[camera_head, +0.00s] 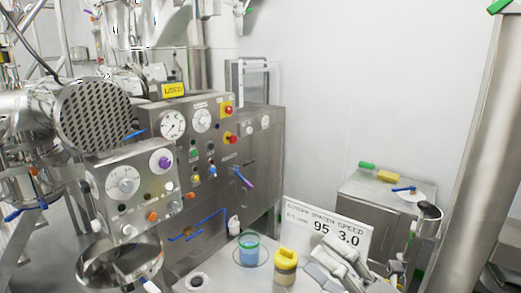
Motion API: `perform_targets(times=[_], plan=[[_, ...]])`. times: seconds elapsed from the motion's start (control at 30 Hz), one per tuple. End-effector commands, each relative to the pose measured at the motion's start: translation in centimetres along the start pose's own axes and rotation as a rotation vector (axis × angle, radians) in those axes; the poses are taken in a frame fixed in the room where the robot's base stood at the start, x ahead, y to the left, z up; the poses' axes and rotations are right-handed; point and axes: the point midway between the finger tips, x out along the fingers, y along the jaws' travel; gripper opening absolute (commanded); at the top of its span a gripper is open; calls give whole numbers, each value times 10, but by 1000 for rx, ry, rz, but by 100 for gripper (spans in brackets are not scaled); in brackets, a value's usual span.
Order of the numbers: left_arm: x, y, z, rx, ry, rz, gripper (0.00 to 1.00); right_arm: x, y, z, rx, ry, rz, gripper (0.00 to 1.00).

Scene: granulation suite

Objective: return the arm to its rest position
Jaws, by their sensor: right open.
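My right gripper (328,264) shows at the bottom right, grey and open, with nothing seen between its fingers. My left gripper is not in view.
A beaker of blue liquid (249,251) with a green rim stands left of the jar. A steel control panel (215,150) with gauges and knobs fills the left. A steel cabinet (365,212) bearing small coloured items stands behind the sign. A steel column (485,150) rises at right.

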Motion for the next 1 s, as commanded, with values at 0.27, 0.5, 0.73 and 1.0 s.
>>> perform_targets(times=[0.27, 0.5, 0.73, 1.0], plan=[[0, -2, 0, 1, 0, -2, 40, -62, -55, 61, 573, -635, -87, 87], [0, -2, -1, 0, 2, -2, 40, -164, -145, 29, 1050, -1139, -343, 87], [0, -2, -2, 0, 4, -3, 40, -252, -191, -73, 1420, -1502, -690, 87], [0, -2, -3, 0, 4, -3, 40, -309, -182, -178, 1668, -1719, -1052, 87]])
